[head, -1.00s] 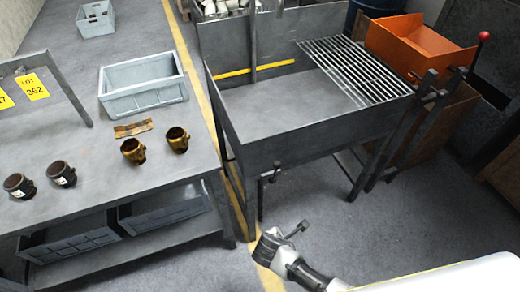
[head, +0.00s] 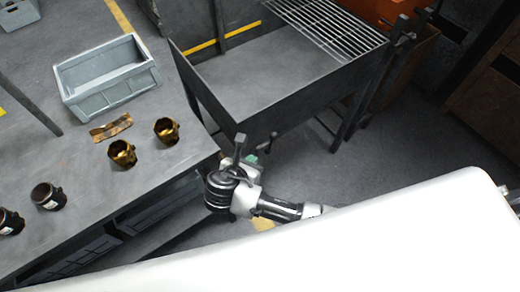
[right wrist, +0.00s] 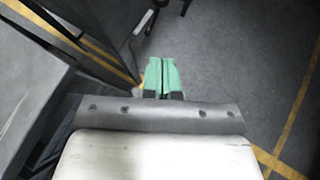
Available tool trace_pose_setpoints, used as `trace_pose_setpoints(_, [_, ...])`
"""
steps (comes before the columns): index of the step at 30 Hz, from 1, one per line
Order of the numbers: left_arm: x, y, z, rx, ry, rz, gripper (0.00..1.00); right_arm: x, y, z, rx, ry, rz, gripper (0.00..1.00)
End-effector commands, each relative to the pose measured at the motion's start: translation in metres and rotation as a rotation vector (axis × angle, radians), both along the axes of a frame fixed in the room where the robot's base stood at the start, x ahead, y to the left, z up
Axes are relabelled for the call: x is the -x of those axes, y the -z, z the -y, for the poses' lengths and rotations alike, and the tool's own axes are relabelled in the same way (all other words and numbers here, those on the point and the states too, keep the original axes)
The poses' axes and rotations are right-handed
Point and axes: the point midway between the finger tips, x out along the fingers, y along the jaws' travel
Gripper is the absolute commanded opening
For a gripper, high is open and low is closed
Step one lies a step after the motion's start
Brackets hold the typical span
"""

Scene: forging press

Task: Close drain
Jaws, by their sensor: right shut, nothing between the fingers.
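The dark metal quench tank (head: 290,110) stands on legs at the upper middle of the head view. A small dark drain valve with a handle (head: 270,143) sticks out low on its front, near the left front corner. My right gripper (head: 252,158) is just in front of and below that valve, partly hidden by its own wrist. In the right wrist view its green fingertips (right wrist: 162,72) are together with nothing between them. The tank's dark side shows at the upper left there; I cannot make out the valve's handle clearly. My left gripper is not in view.
A grey workbench (head: 60,150) at left holds a grey crate (head: 108,80), brass parts (head: 166,130) and dark cups (head: 48,196). Its corner is close to my right wrist. A grate (head: 330,25) covers the tank's right part.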

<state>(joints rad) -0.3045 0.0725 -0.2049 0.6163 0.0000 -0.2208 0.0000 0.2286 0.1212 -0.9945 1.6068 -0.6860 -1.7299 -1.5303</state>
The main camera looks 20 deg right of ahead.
Motion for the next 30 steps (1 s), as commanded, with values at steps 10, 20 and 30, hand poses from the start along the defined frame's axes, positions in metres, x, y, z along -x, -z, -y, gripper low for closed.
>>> trace_pose_setpoints(10, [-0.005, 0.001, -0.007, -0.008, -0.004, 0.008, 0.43, -0.041, 0.04, 0.038, 0.004, 0.004, 0.0, 0.0])
trace_pose_setpoints(20, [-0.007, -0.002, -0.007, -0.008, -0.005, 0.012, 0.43, -0.078, 0.058, 0.07, 0.0, 0.001, 0.0, 0.0])
trace_pose_setpoints(30, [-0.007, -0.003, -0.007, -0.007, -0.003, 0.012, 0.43, -0.085, 0.06, 0.077, -0.002, 0.0, -0.001, 0.0])
